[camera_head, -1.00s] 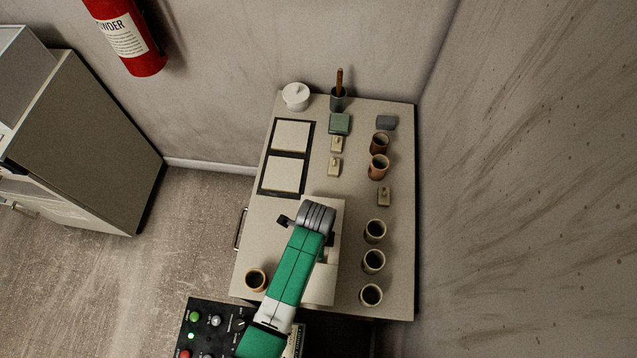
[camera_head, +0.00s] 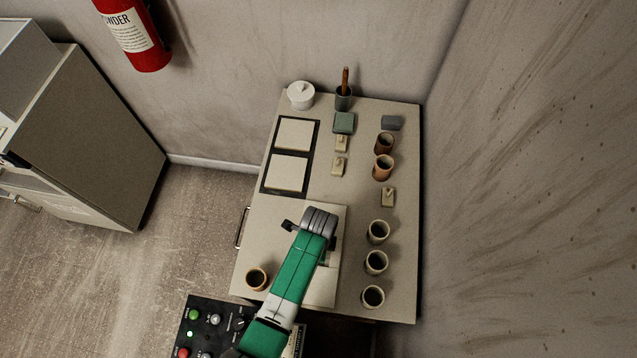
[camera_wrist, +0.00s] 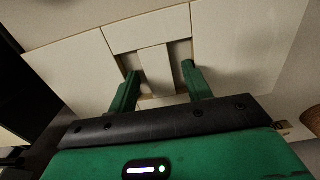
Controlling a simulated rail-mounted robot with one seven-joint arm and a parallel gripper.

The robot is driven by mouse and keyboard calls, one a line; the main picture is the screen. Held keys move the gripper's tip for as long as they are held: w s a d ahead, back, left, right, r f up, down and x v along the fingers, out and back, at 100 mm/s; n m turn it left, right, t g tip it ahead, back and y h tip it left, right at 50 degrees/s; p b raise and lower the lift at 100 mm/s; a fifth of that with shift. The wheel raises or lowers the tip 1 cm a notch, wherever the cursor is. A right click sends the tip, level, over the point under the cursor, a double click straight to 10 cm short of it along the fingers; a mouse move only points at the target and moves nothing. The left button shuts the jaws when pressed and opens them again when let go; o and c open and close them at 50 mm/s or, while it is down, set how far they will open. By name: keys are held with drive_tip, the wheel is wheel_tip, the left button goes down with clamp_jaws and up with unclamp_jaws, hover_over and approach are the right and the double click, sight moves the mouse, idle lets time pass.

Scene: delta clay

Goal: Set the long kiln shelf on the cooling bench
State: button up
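A large pale flat slab, which looks like the long kiln shelf (camera_head: 268,220), lies at the near left of the beige bench top (camera_head: 345,275). My gripper (camera_wrist: 160,76) is over it, seen end-on from above in the head view. In the wrist view its two green fingers are apart, on either side of a narrow pale strip (camera_wrist: 156,72) with dark gaps beside it. I cannot tell whether the fingers touch the strip. My arm hides part of the slab. No label shows whether this bench is the cooling bench.
A black frame with two pale tiles (camera_head: 289,173) lies behind the slab. Several cups stand along the right side; another cup (camera_head: 257,279) stands at the near left corner. A white lidded jar (camera_head: 300,95) and a tool pot (camera_head: 343,99) stand at the back. A control panel (camera_head: 205,325) is in front.

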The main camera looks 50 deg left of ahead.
drive_tip(key=shift+r, duration=0.1)
wheel_tip(320, 180, up, 12)
drive_tip(key=p, duration=0.2)
idle(0.3)
drive_tip(key=shift+r, duration=0.1)
